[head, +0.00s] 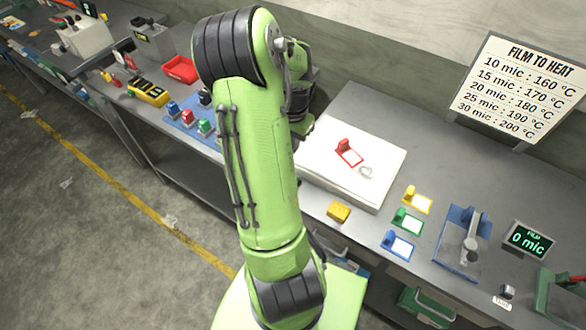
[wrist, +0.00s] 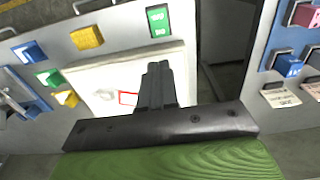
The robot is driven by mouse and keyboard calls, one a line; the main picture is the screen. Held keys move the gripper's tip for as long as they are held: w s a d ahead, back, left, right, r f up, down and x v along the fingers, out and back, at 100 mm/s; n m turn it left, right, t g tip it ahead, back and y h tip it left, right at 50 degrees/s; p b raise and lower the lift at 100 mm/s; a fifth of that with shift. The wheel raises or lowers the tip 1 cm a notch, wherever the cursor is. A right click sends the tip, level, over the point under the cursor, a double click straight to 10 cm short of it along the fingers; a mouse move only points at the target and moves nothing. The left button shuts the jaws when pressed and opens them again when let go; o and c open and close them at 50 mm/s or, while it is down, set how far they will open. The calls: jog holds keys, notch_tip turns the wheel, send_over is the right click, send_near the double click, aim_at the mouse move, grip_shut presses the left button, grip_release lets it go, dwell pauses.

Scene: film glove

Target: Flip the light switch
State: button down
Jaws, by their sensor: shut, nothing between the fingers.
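My gripper (wrist: 158,70) is shut, with its dark fingers together and nothing between them. In the wrist view it hangs over the right part of a white slab (wrist: 190,58) on the grey bench. In the head view my green arm hides the gripper. No thing that I can surely name a light switch shows in either view. A green plate with two pale marks (wrist: 158,20) sits near the bench edge at the top of the wrist view, apart from the fingertips. I cannot tell whether it is a switch.
The white slab (head: 384,187) bears a red piece (head: 346,149). A yellow block (head: 339,212), small coloured holders, a blue lever device (head: 462,240) and a film display (head: 530,239) stand right of my arm. A blue mat (head: 187,124) and red tray (head: 181,69) lie left. The floor is largely open.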

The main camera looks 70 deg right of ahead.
jog(key=shift+f, duration=0.15)
notch_tip(320, 180, down, 14)
jog(key=shift+d+r, duration=0.1)
dwell(0.3)
jog(key=shift+d+f+b, duration=0.1)
jog(key=shift+f+b, duration=0.4)
jog(key=shift+b, duration=0.1)
jog(key=shift+a+r, duration=0.2)
jog(key=shift+a, duration=0.1)
